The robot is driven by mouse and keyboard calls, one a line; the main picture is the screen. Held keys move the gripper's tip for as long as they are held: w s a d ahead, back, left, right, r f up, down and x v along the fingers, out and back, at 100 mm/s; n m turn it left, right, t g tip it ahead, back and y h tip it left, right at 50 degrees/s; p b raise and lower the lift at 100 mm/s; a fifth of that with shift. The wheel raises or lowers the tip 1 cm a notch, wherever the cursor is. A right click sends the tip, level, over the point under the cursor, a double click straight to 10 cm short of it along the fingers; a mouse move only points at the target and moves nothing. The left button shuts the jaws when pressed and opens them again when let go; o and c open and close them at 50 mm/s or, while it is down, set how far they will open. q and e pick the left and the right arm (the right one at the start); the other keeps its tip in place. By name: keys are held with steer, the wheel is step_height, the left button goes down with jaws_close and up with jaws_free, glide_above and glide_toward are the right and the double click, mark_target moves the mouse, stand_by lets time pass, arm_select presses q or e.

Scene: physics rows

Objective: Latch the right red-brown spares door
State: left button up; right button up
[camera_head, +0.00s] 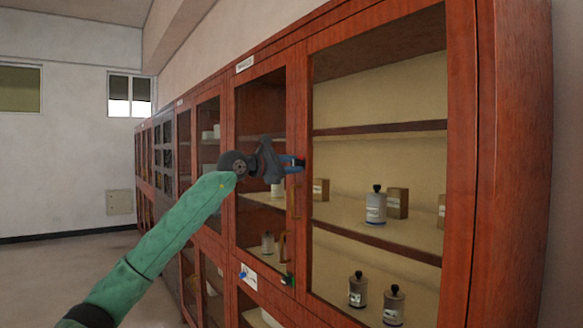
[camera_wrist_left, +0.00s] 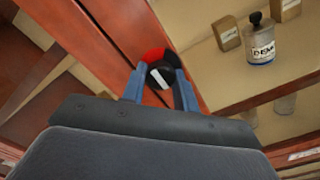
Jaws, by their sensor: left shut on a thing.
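The right red-brown spares door (camera_head: 465,150) is the large glazed door at the right of the head view. It looks closed in its frame. In the left wrist view, a round black latch knob (camera_wrist_left: 160,74) with a white bar sits on the red-brown frame, with a red patch (camera_wrist_left: 154,55) showing at its upper edge. My left gripper (camera_head: 296,163) is at the frame between the two glazed doors, its blue fingers (camera_wrist_left: 160,82) shut on the knob from both sides. The knob is hidden by my gripper in the head view. My right gripper is out of view.
Behind the glass stand bottles (camera_head: 376,206) and small boxes (camera_head: 397,202) on shelves. Wooden handles (camera_head: 283,246) stick out below my gripper, near a small dark and green fitting (camera_head: 287,280). The cabinet row runs away left. The floor (camera_head: 70,265) at left is clear.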

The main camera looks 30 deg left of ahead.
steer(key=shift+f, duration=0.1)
arm_select(q)
steer(key=o, duration=1)
steer(key=shift+c, duration=0.2)
steer(key=b+v, duration=0.3)
steer(key=v, duration=0.4)
steer(key=shift+s+a, duration=0.2)
steer(key=shift+s, duration=0.15)
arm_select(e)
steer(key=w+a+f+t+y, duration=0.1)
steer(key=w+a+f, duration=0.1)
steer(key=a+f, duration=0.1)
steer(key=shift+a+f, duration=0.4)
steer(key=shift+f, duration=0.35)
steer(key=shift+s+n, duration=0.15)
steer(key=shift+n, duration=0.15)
